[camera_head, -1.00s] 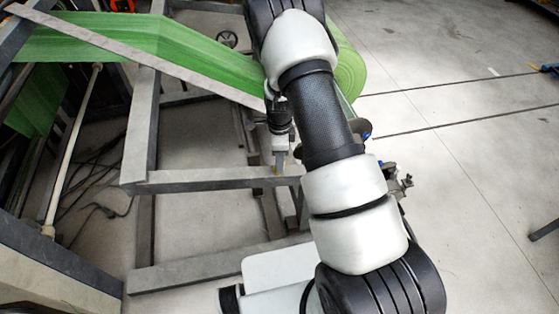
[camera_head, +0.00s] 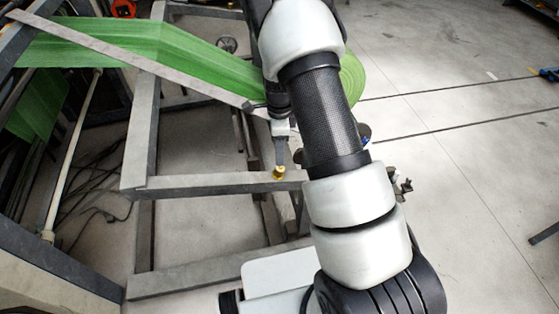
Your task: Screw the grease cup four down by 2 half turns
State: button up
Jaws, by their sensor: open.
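A small brass-yellow cup (camera_head: 278,173) sits on the grey frame's cross beam, near that beam's right end. It looks like a grease cup, but I see no number on it. My gripper (camera_head: 281,163) points down just above the cup, with its fingertips at or close to the cup's top. The fingers look narrow from here, and the gap between them is hard to make out. No other grease cup shows clearly; my arm covers the area to the right of the cup.
Green sack web (camera_head: 165,45) runs over the grey machine frame (camera_head: 215,182) to a green roll (camera_head: 350,78) behind my arm. A slanting grey bar (camera_head: 150,66) crosses the web at upper left. Cables (camera_head: 95,195) lie on the floor at left. Open floor (camera_head: 470,180) is at right.

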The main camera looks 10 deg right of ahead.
notch_tip(320, 180, up, 10)
jog(key=shift+w+f, duration=0.2)
jog(key=shift+w, duration=0.05)
dwell(0.4)
jog(key=s+r+n+t+p, duration=0.1)
jog(key=s+r+n, duration=0.2)
jog(key=r, duration=0.4)
jog(key=s+a+r+n+t+y+p, duration=0.1)
jog(key=s+r+n, duration=0.2)
jog(key=r, duration=0.4)
jog(key=s+r+n+t+p, duration=0.1)
jog(key=s+r+n+p, duration=0.15)
jog(key=r, duration=0.45)
jog(key=s+r+n+t+p, duration=0.1)
jog(key=s+r+n, duration=0.4)
jog(key=s, duration=0.3)
jog(key=s+r+n+t+h+p, duration=0.1)
jog(key=s+r+n+t, duration=0.1)
jog(key=s+r+n, duration=0.3)
jog(key=s+n, duration=0.2)
jog(key=s, duration=0.1)
jog(key=shift+s+d, duration=0.15)
jog(key=shift+s, duration=0.2)
